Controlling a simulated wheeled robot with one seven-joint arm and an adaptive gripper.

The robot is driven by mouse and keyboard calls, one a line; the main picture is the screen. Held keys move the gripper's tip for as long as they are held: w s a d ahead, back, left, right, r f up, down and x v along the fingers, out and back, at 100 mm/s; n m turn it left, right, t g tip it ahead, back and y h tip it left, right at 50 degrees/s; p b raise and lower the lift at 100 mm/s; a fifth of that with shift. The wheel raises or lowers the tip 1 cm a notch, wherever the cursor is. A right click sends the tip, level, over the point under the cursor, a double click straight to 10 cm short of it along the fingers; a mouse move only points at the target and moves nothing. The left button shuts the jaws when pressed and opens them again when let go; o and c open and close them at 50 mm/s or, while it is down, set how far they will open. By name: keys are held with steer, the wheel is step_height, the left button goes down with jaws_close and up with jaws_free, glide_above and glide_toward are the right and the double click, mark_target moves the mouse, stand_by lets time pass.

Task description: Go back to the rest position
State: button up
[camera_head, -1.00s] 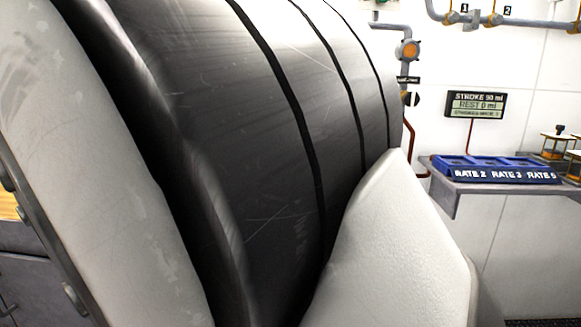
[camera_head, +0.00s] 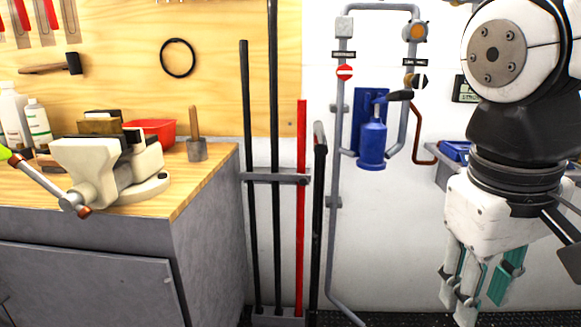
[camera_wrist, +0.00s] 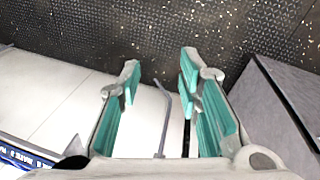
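My gripper (camera_head: 482,290) hangs at the right of the head view, fingers pointing down, in front of the white wall. In the wrist view my gripper (camera_wrist: 160,75) has its two teal-padded fingers spread apart. Nothing is between them; the floor and the white wall show through the gap. My arm's white and black links stand above the gripper at the right edge of the head view.
A workbench (camera_head: 205,200) with a vise (camera_head: 105,170) stands at left. Upright bars, one red (camera_head: 301,190), stand in a rack beside it. A blue pump (camera_head: 372,140) hangs among wall pipes. Dark deck (camera_wrist: 200,30) lies below.

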steer(key=s+a+f+m+g+y+b, duration=0.1)
steer(key=s+a+f+m+y, duration=0.1)
steer(key=s+f, duration=0.9)
step_height(320, 180, up, 36)
steer(key=d+t+p, duration=0.1)
steer(key=t+p, duration=0.3)
steer(key=p, duration=2.9)
